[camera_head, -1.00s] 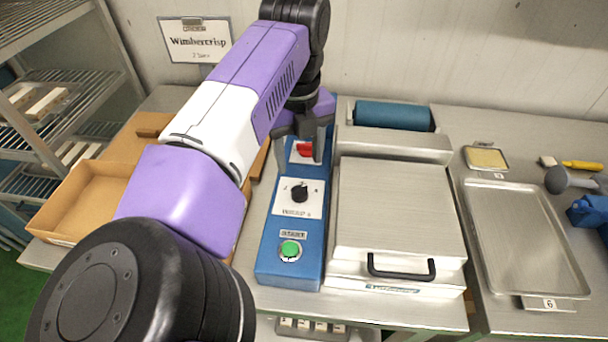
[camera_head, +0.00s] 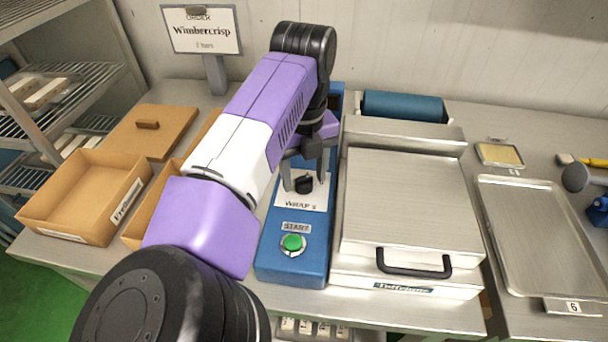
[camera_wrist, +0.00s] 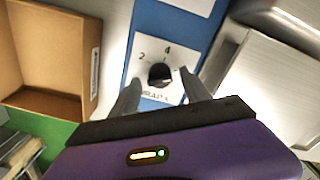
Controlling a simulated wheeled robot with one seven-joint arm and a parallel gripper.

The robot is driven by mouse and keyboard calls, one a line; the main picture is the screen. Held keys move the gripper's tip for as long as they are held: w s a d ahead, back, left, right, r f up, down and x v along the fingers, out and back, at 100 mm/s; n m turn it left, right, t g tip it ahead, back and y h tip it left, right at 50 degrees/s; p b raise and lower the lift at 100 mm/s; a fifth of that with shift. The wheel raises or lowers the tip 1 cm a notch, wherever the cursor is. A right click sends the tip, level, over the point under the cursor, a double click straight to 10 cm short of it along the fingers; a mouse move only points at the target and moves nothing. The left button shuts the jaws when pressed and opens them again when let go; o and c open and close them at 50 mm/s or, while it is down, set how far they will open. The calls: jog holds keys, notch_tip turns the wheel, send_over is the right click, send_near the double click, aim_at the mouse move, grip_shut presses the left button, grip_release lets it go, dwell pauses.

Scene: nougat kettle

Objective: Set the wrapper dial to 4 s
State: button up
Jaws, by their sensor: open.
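The wrapper dial (camera_head: 304,184) is a black knob on a white plate marked "WRAP s", set in the blue control panel (camera_head: 266,262). In the wrist view the dial (camera_wrist: 160,74) shows the numbers 2 and 4 around it, with 4 at the top of the plate. Which mark it points to is hard to tell. My gripper (camera_head: 306,186) is open, with its fingers on either side of the dial. In the wrist view my gripper (camera_wrist: 160,92) also straddles the dial, with gaps on both sides. A green START button (camera_head: 292,243) sits below the dial.
A steel wrapper machine with a black handle (camera_head: 414,271) stands right of the panel. A metal tray (camera_head: 540,240) is at the right. A sign reading "Wimbercrisp" (camera_head: 201,30) stands at the back.

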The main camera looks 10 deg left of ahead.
jog(key=shift+c, duration=0.2)
grip_shut()
jog(key=shift+r+n, duration=0.1)
jog(key=shift+n, duration=0.3)
jog(key=n+p, duration=0.2)
jog(key=n, duration=0.3)
jog(key=n+p, duration=0.2)
jog(key=n, duration=0.4)
dwell(0.3)
jog(key=shift+o, duration=0.2)
grip_release()
